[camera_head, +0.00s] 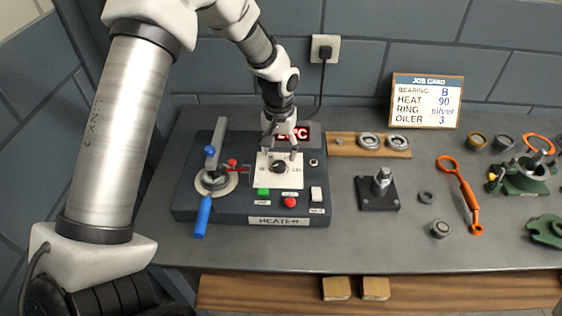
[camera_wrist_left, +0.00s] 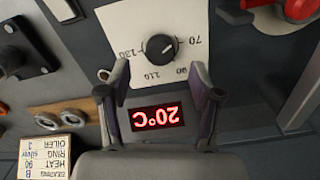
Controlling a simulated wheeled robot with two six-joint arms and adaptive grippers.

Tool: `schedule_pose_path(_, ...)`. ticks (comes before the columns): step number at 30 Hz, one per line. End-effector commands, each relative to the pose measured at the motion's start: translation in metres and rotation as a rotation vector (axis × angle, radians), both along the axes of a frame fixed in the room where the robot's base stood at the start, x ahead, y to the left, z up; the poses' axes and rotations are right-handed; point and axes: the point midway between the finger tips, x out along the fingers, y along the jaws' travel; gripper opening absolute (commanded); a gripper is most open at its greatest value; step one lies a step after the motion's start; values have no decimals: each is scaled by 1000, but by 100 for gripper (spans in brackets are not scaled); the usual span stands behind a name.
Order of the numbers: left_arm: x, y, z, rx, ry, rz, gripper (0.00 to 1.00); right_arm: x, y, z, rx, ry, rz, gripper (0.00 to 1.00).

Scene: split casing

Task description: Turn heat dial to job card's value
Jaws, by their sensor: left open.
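The heat dial (camera_head: 278,167) is a black round knob on a white scale plate on top of the heater (camera_head: 240,215). In the left wrist view the dial (camera_wrist_left: 160,47) shows upside down, with 70, 90, 110 and 130 around it. A small light mark is on the knob, but its exact setting is hard to read. My left gripper (camera_head: 281,153) is open above the plate, its fingers apart and empty; the fingers also show in the wrist view (camera_wrist_left: 158,78). The job card (camera_head: 427,101) reads bearing B, heat 90, ring silver, oiler 3. My right gripper is out of view.
The red display (camera_wrist_left: 157,117) reads 20°C. A blue-handled lever (camera_head: 203,215) stands left of the dial. A green button (camera_head: 263,191), red button (camera_head: 290,202) and white switch (camera_head: 316,194) sit in front. A wooden ring board (camera_head: 345,145) lies to the right.

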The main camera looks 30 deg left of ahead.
Motion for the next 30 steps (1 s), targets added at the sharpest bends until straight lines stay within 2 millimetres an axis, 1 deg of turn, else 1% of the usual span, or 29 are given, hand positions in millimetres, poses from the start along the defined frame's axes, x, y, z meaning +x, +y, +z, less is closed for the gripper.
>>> schedule_pose_path(1,-1,0,-9,0,5,0,64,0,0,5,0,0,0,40)
schedule_pose_path(3,-1,0,-23,0,4,0,64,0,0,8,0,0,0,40)
schedule_pose_path(7,-1,0,-42,0,2,0,64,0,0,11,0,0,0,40)
schedule_pose_path(10,0,0,-48,0,0,0,64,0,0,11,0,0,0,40)
schedule_pose_path(16,0,0,-49,0,-1,0,64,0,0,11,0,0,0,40)
schedule_pose_path(17,0,0,-49,0,-1,0,54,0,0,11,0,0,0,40)
schedule_pose_path(18,0,0,-49,0,-1,0,39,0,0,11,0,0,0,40)
schedule_pose_path(20,0,0,-49,0,0,0,18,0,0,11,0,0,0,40)
schedule_pose_path(21,0,0,-49,0,0,0,4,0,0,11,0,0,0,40)
schedule_pose_path(30,-1,0,-49,0,1,-10,4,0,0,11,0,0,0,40)
